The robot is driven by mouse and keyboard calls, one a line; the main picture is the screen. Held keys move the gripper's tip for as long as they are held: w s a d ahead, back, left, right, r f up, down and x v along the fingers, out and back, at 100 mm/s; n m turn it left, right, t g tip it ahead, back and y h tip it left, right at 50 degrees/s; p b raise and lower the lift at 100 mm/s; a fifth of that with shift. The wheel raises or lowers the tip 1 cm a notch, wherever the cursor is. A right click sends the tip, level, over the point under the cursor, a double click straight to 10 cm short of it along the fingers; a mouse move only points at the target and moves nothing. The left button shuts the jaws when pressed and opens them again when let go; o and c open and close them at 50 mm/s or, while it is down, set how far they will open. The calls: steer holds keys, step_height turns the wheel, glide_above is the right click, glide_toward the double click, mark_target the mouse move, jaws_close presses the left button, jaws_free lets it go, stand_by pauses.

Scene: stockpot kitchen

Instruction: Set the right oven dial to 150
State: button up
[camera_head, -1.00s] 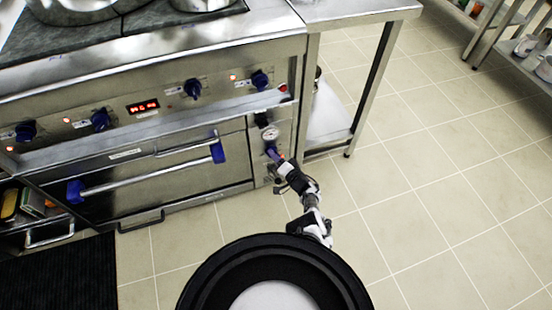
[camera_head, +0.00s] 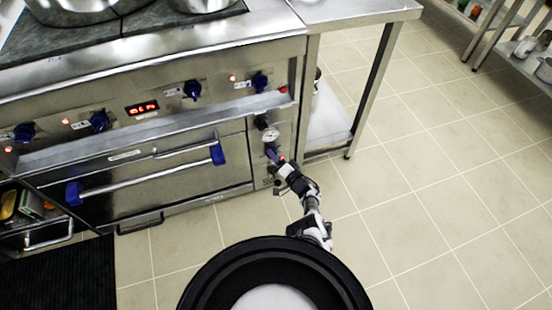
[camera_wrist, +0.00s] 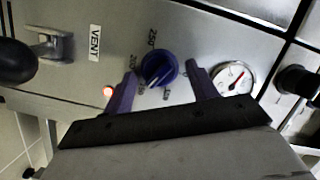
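A round blue dial (camera_wrist: 158,68) with a white pointer line sits on the steel panel in the wrist view. Printed numbers ring it; 250 reads at its top and 200 at its left, the others are too small to read surely. The pointer slants toward the lower left of the picture. My gripper (camera_wrist: 160,76) is open, with one purple finger on each side of the dial and a visible gap on both sides. In the head view my gripper (camera_head: 274,157) is at the oven's right-hand panel, below a gauge, and hides the dial.
The round gauge (camera_wrist: 233,79) is right of the dial, close to one finger; a red lamp (camera_wrist: 108,92) is to its left. A black knob (camera_wrist: 297,82) and a VENT lever (camera_wrist: 48,45) are farther out. Oven door handle (camera_head: 150,181) is left of my arm.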

steer(key=f+p+v, duration=0.1)
steer(key=p+v, duration=0.5)
steer(key=v, duration=0.7)
steer(key=shift+s+d+r, duration=0.2)
steer(key=shift+s+r, duration=0.2)
steer(key=shift+r, duration=0.05)
